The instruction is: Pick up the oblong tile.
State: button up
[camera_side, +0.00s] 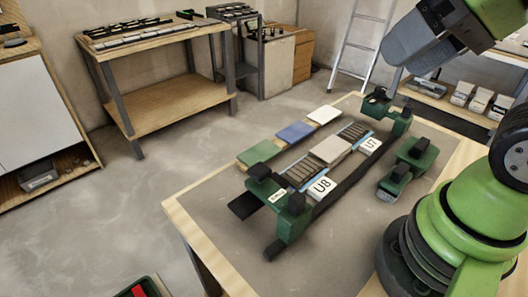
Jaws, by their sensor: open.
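Flat rectangular tiles lie on the workbench: a green tile (258,152), a blue tile (294,131) and a white tile (323,115) in a row on a wooden strip. A beige tile (330,149) lies in the middle of the green-ended fixture (291,220), between two dark ribbed pieces. I cannot tell for sure which of these is the oblong tile. My gripper (393,66) is at the top right, raised above the bench and apart from all the tiles. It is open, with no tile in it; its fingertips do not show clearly.
Plates marked U8 (321,187) and U7 (370,146) sit on the fixture. A green and black device (408,168) stands to its right. The grey bench top (220,220) is clear at the front left. A ladder (360,35) and another table (165,105) stand behind.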

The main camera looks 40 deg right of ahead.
dwell(0.4)
jog(key=o, duration=1)
jog(key=shift+c, duration=0.2)
jog(key=m+g+h, duration=0.2)
jog(key=m+g, duration=0.5)
jog(key=m, duration=0.7)
send_over(260, 152)
jog(key=f, duration=2.3)
jog(key=shift+s+a+f, duration=0.2)
jog(key=shift+a+f, duration=0.05)
jog(key=shift+f, duration=0.05)
jog(key=shift+w+d+f, duration=0.1)
jog(key=shift+f, duration=1.4)
jog(key=shift+w+d+f, duration=0.1)
jog(key=shift+f, duration=1.4)
